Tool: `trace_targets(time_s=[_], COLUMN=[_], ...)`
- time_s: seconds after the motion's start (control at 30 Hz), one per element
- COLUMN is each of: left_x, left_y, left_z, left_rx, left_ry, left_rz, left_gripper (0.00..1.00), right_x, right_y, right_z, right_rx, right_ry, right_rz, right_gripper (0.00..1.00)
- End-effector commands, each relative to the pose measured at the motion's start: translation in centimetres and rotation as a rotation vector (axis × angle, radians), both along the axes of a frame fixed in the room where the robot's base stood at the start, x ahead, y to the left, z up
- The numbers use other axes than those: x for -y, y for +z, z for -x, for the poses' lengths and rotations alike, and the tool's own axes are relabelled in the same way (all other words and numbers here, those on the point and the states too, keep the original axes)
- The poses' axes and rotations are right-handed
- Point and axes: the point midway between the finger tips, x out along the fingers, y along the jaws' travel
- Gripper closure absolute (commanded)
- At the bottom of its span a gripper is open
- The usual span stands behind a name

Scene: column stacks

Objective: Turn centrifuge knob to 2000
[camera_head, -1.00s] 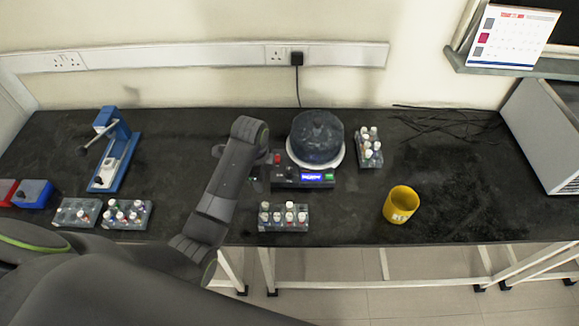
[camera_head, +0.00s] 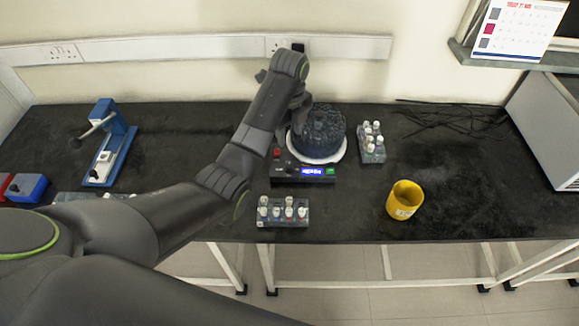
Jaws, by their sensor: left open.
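The centrifuge (camera_head: 322,131) has a dark translucent domed lid on a white ring, and its black front panel (camera_head: 325,180) carries a lit blue display (camera_head: 312,171). A small dark knob (camera_head: 290,167) sits left of the display; its setting is too small to read. A red button (camera_head: 277,153) and a green button (camera_head: 330,171) are also on the panel. My left gripper (camera_head: 297,125) is open and points down at the left side of the lid, behind and above the knob, apart from it. The wrist partly hides it. My right gripper is out of view.
A tube rack (camera_head: 283,220) stands just in front of the centrifuge and another (camera_head: 372,154) to its right. A yellow mug (camera_head: 405,200) is at the right front. A blue device (camera_head: 109,150) stands at the left. Cables (camera_head: 445,118) lie at the back right.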

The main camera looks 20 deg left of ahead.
Motion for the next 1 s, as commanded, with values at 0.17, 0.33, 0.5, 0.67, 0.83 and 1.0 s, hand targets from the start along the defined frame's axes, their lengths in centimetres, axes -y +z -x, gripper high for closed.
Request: trace_targets(time_s=[0.17, 0.33, 0.5, 0.67, 0.83, 1.0], left_x=[0.0, 0.0, 0.0, 0.0, 0.0, 0.0], left_y=[-3.4, -7.1, -10.4, -12.2, -13.1, -13.2], left_z=[0.1, 0.2, 0.2, 0.1, 0.1, 0.1], left_rx=[-0.007, -0.007, -0.004, -0.002, 0.0, 0.0], left_ry=[0.001, 0.001, 0.001, 0.001, 0.001, 0.001], left_rz=[0.001, 0.0, 0.0, 0.0, 0.0, 0.0], left_gripper=[0.56, 0.56, 0.56, 0.56, 0.56, 0.56], right_x=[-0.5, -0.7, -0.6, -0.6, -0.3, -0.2], right_y=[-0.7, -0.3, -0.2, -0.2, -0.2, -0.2], right_z=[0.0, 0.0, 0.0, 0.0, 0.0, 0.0], right_rx=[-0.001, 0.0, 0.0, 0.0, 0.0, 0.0], right_ry=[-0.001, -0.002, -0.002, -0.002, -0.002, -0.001], right_rz=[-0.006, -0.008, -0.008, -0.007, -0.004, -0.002], right_gripper=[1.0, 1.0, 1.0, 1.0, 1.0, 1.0])
